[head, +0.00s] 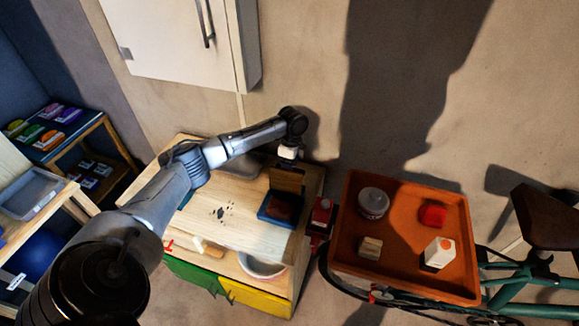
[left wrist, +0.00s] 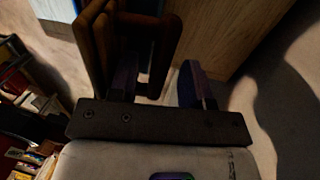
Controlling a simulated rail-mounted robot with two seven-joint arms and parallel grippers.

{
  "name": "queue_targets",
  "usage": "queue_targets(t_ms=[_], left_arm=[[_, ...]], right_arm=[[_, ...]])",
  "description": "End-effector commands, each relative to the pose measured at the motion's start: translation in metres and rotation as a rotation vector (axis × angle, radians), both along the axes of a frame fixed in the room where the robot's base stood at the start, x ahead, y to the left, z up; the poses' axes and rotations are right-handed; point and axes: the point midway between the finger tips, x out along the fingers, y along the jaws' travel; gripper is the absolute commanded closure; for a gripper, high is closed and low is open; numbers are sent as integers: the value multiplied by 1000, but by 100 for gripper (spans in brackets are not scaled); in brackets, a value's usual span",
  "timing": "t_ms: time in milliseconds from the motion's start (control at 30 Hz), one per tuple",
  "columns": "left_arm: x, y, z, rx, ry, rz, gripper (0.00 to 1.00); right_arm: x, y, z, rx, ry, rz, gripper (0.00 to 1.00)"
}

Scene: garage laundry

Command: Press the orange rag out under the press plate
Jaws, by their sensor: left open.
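The press stands at the right end of the wooden bench in the head view, with a blue tray-like base (head: 268,216) and an upright wooden press plate (head: 287,181). A dark reddish-brown patch (head: 283,205) lies in the base; in the shadow I cannot tell whether it is the orange rag. My left gripper (head: 288,162) is above and behind the plate, pointing down. In the left wrist view, the open left gripper (left wrist: 158,88) has its two fingers apart beside brown wooden boards (left wrist: 165,55). Whether the fingers touch the plate is unclear. My right gripper is out of view.
Dark crumbs (head: 222,211) lie on the bench top (head: 245,234). An orange tray (head: 398,277) at the right holds a tin, a red item, a block and a carton. A wall cabinet (head: 180,45) hangs above.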

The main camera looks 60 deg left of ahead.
Motion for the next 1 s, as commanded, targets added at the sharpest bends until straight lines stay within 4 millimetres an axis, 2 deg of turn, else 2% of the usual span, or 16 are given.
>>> queue_targets(t_ms=[400, 867, 1000], left_arm=[[0, -1, -4, 0, 0, 0, 56], [0, -1, -4, 0, 0, 0, 100], [0, -1, -4, 0, 0, 0, 100]], right_arm=[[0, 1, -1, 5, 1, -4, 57], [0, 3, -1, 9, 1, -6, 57], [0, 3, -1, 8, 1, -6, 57]])
